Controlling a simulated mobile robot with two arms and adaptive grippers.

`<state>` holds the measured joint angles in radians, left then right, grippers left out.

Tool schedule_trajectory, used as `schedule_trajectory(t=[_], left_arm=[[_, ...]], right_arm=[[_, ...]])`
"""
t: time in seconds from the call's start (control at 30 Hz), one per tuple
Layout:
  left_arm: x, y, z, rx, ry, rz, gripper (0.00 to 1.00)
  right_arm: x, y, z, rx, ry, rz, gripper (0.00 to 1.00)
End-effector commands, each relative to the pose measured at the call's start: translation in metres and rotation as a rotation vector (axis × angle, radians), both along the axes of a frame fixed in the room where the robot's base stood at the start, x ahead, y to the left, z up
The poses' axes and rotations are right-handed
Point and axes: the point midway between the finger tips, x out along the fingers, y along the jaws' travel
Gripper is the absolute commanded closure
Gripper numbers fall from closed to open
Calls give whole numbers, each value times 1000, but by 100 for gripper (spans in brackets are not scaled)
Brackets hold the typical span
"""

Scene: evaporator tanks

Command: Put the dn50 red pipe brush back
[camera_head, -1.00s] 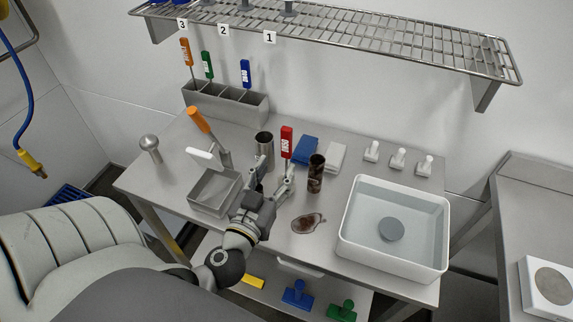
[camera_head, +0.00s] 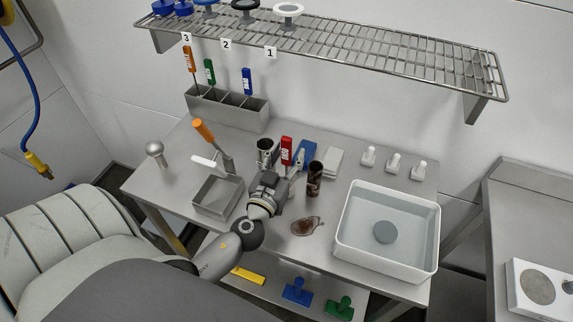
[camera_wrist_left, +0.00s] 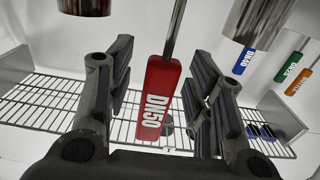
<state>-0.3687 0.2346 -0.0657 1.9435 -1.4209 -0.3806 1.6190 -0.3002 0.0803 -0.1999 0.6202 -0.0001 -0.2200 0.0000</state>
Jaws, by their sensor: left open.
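The red DN50 pipe brush (camera_head: 286,151) stands roughly upright over the steel table, red handle on top. Its lower end is hidden behind my left gripper (camera_head: 282,158). In the left wrist view, which looks upside down, the red handle (camera_wrist_left: 158,98) lies between the two open fingers (camera_wrist_left: 158,100), with a visible gap on both sides. The thin metal rod runs up out of the picture. The grey holder (camera_head: 250,117) at the back left carries orange (camera_head: 189,59), green (camera_head: 210,71) and blue (camera_head: 247,81) brushes. My right gripper is out of view.
Steel cylinders stand on both sides of the gripper, one stained brown (camera_head: 315,180). A brown puddle (camera_head: 306,226), a white basin (camera_head: 347,240) and a steel tray (camera_head: 215,208) are near. A wire shelf (camera_head: 400,62) overhangs the back.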

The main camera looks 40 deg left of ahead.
Motion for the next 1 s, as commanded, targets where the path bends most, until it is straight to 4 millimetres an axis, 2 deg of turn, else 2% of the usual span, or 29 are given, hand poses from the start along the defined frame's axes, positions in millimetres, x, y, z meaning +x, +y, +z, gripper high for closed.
schedule_trajectory(t=[0.17,0.53,1.0], left_arm=[[0,0,-1,0,0,0,52],[0,0,-1,1,1,0,99],[0,0,3,1,0,0,100]], right_arm=[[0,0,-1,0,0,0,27],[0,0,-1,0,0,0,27],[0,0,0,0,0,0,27]])
